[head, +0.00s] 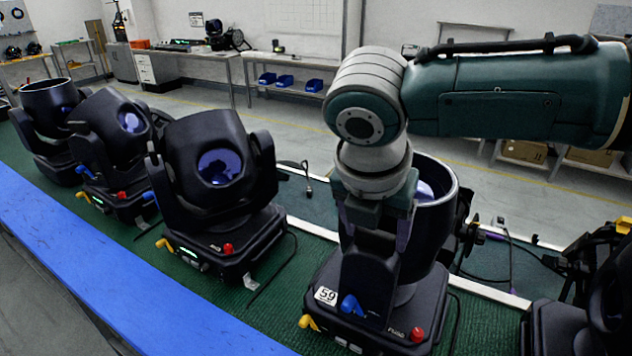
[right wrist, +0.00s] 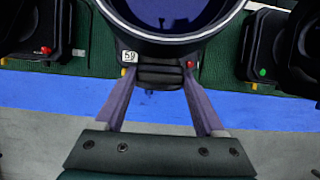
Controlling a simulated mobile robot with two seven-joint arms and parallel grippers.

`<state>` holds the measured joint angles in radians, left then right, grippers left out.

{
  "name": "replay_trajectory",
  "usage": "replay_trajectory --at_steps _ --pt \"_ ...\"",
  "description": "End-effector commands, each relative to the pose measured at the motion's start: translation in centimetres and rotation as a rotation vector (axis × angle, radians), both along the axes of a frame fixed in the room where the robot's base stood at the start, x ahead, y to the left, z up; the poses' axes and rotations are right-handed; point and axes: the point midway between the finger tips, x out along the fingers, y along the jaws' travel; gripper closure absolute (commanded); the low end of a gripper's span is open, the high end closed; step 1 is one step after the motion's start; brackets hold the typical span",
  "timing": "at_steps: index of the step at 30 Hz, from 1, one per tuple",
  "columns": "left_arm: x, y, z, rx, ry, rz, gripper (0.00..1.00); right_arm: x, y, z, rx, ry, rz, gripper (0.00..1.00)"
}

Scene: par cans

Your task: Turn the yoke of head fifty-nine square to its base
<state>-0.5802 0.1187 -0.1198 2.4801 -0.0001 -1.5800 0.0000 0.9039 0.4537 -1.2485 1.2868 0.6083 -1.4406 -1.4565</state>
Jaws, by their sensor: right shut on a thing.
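Head fifty-nine has a black base (head: 385,325) with a white "59" label (head: 326,295), a blue lever and a red knob. Its black can (head: 438,215) tilts upward, open end up, and fills the top of the right wrist view (right wrist: 165,40). The near arm of its yoke (head: 368,275) stands over the front of the base, between label and red knob. My right gripper (head: 376,240) comes down from above, shut on this yoke arm; in the right wrist view its fingers (right wrist: 160,75) sit on either side of it. My left gripper is not in view.
Several similar heads stand left, the nearest (head: 212,190) well apart from fifty-nine. Another head (head: 590,310) stands close at the right. A blue strip (head: 110,270) edges the green bench top (head: 225,310). Cables lie behind fifty-nine.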

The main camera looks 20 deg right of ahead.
Motion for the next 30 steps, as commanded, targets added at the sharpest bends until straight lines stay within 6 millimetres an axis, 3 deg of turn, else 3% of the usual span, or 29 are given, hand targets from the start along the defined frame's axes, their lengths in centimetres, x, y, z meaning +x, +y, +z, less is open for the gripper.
replay_trajectory --at_steps 10,11,18,30 --pt "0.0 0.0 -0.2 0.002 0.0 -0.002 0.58 0.3 0.1 0.0 -0.003 -0.005 -0.023 1.0" --pt "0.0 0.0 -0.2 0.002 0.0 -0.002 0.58 0.3 0.1 0.0 -0.003 -0.005 -0.022 0.27" --pt "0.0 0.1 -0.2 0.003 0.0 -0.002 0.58 0.2 0.1 0.0 -0.002 -0.004 -0.021 0.0" --pt "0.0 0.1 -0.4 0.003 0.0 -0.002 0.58 0.0 0.6 1.0 0.002 -0.004 -0.019 0.0"
